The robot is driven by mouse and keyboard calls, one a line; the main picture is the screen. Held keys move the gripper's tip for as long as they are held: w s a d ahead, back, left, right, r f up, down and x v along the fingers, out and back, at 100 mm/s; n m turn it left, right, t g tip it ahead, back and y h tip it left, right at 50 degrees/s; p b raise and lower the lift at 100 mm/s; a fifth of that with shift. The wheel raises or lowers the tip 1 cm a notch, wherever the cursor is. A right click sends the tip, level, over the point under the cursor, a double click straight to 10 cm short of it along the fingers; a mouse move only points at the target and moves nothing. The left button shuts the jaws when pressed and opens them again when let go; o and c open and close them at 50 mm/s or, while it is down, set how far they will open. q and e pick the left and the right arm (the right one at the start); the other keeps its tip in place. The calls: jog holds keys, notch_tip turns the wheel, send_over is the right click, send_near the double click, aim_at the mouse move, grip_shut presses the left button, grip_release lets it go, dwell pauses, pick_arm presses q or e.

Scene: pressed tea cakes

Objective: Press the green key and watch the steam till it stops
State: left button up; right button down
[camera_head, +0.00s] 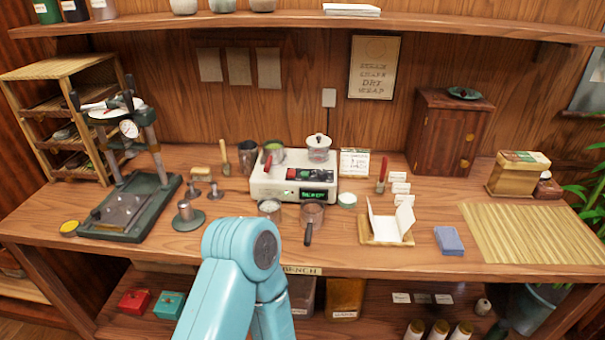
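A cream steamer unit (263,188) stands at the middle of the bench. Its front has a dark panel with a lit green display (314,194); a dark strip with small red and light marks lies on its top. I see no clear steam above either. One teal arm of mine rises at the bottom centre, in front of the bench, apart from the unit. Neither gripper shows.
A press with a gauge (128,129) stands at left beside a wooden rack (72,69). A paper stand (388,229), blue block (449,241), cabinet (446,133) and bamboo mat (535,235) lie right.

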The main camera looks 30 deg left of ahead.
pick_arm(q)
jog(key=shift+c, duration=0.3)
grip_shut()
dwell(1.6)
